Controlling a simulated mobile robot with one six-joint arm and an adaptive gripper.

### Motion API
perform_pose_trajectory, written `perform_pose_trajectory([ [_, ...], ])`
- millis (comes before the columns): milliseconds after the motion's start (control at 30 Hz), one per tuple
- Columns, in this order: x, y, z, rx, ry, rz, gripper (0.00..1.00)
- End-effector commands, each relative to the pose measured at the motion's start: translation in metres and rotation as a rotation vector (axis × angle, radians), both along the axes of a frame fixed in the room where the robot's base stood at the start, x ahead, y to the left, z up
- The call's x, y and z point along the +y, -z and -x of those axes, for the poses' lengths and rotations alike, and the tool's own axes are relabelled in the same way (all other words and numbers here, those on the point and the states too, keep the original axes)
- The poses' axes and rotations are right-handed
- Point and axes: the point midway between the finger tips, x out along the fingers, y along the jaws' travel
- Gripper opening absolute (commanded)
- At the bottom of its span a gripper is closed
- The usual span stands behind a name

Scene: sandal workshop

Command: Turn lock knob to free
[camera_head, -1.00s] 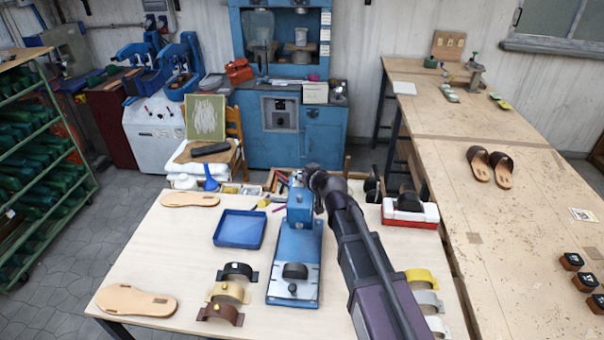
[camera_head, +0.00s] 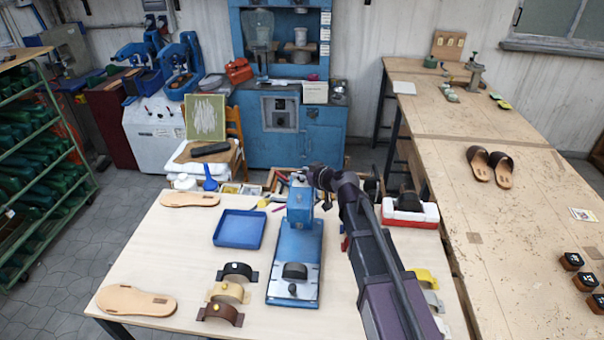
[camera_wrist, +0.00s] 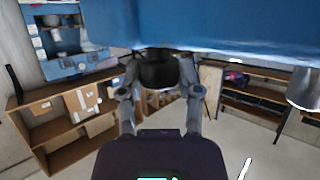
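A blue bench press (camera_head: 298,240) stands on the table, with a column at its rear and a metal plate at its front. The plate bears a dark curved piece (camera_head: 294,270) and a small dark knob (camera_head: 292,288). My gripper (camera_head: 325,203) is at the right side of the press column, partly hidden by my arm. In the wrist view, the two fingers of my gripper (camera_wrist: 160,88) stand apart on either side of a dark round knob (camera_wrist: 159,70) under a blue body (camera_wrist: 220,28). I cannot tell whether the fingers touch the knob.
A blue tray (camera_head: 239,229) and several curved straps (camera_head: 228,292) lie left of the press. A red and white box (camera_head: 410,216) stands at right, and yellow and grey straps (camera_head: 425,280) lie beside my arm. Sandal soles (camera_head: 137,300) lie at the table's left.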

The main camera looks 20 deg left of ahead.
Motion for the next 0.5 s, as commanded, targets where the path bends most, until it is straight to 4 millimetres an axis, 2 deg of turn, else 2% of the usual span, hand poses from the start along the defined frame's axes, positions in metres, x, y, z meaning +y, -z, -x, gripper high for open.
perform_pose_trajectory([
  [33, 0.0004, 0.0002, 0.0004, 0.0, -0.001, 0.0, 0.64],
  [100, 0.0003, 0.0001, 0.0002, 0.0, 0.0, 0.0, 0.78],
  [500, -0.0002, -0.0002, -0.0003, 0.0, 0.002, -0.001, 0.78],
])
